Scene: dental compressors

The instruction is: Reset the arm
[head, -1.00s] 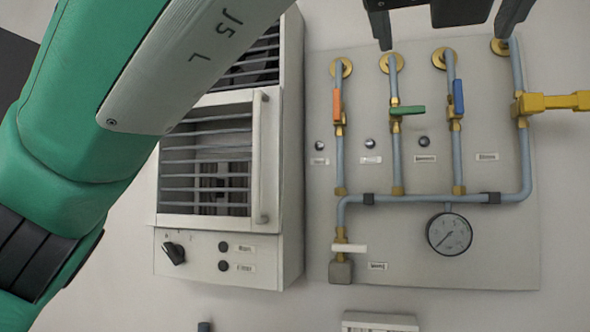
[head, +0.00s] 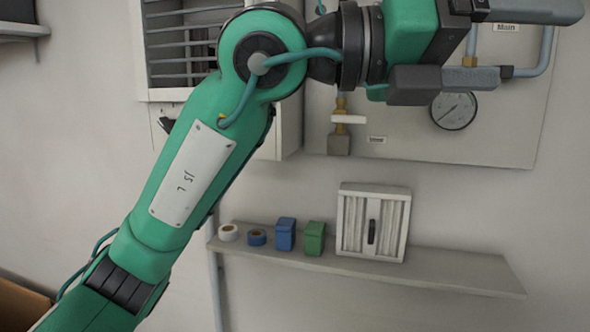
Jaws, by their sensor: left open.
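My left arm, green with a grey plate, comes in from the lower left and bends at an elbow near the top. My left gripper (head: 538,44) is at the top right, in front of the pipe panel. Its two grey-black fingers point right, spread apart, with nothing seen between them. The gripper hides much of the panel's upper part, including most of the valves. My right gripper is not in view.
The wall panel (head: 420,145) carries a pressure gauge (head: 453,109) and a white-handled valve (head: 348,119). A louvred unit (head: 165,75) is behind my arm. Below, a shelf (head: 450,268) holds tape rolls, a blue box (head: 286,234), a green box (head: 314,238) and a white case (head: 350,225).

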